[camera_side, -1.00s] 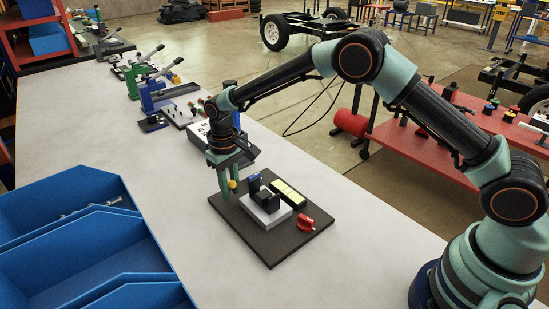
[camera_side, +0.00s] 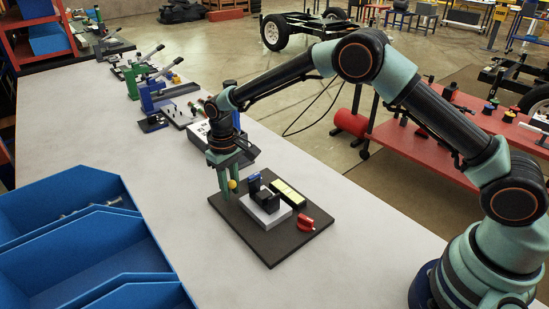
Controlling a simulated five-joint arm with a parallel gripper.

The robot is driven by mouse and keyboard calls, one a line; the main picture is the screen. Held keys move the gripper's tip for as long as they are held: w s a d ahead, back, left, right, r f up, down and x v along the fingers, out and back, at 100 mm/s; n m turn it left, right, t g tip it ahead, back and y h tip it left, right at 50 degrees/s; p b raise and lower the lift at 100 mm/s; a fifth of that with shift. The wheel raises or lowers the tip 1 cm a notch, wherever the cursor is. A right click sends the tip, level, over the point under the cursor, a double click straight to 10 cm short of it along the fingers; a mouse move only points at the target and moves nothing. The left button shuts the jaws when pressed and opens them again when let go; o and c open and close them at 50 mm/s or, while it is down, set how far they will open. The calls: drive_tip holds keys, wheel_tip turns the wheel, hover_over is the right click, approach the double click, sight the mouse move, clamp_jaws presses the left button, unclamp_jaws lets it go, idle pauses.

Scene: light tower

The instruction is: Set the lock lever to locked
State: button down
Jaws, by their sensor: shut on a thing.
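A dark square base plate (camera_side: 271,250) lies on the bench. It carries a light grey block with a black part (camera_side: 266,198) on top, a small blue piece (camera_side: 255,178) and a black strip with pale yellow cells (camera_side: 287,191). A red handle (camera_side: 306,224) sits at the plate's right corner. My gripper (camera_side: 229,187) points down at the plate's left side, its fingers shut on a small yellow ball knob (camera_side: 232,185). The knob's stem is hidden or too small to make out. Which part is the lock lever, and how it is set, is not clear.
Blue bins (camera_side: 84,253) stand at the lower left. Blue (camera_side: 152,95) and green (camera_side: 131,78) lever presses and a box with a sloped panel (camera_side: 205,140) stand farther along the bench (camera_side: 80,135). The bench left of the plate is clear. A red table (camera_side: 440,150) stands to the right.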

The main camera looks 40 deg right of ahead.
drive_tip(key=shift+w+d+g, duration=0.2)
drive_tip(key=shift+w+g, duration=0.1)
drive_tip(key=shift+g, duration=0.1)
drive_tip(key=shift+w+r+g+h, duration=0.1)
drive_tip(key=shift+w+g+h, duration=0.2)
drive_tip(key=shift+g, duration=0.4)
idle(0.6)
drive_tip(key=c, duration=0.7)
unclamp_jaws()
drive_tip(key=shift+a, duration=0.1)
drive_tip(key=shift+s+r, duration=0.1)
drive_tip(key=shift+s+t, duration=0.35)
drive_tip(key=shift+t, duration=0.45)
